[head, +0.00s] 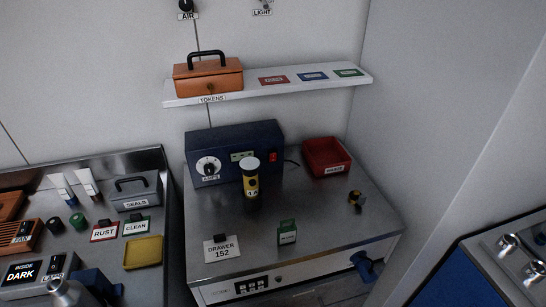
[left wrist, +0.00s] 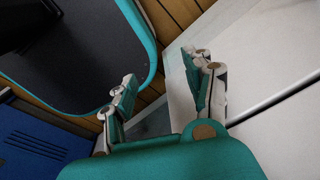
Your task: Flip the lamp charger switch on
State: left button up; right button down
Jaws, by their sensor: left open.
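In the head view a dark blue box (head: 238,145), which looks like the lamp charger, stands at the back of the metal bench. Its front has a white dial (head: 208,167), a small pale panel and a red switch (head: 272,157) at the right end. I cannot tell which way the switch is set. A yellow and black lamp (head: 251,178) with a pale top stands upright in front of the box. My left gripper (left wrist: 160,75) shows only in the left wrist view, open with nothing between its fingers, away from the charger. My right gripper is not in view.
A red bin (head: 327,156) sits right of the charger. A drawer sign (head: 222,248), a green tag (head: 287,232) and a small yellow-black item (head: 356,199) stand nearer the front. A shelf (head: 300,85) with an orange box (head: 208,76) hangs above.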

aim_at(272, 156)
jog(key=l+u, duration=0.5)
jog(key=l, duration=0.8)
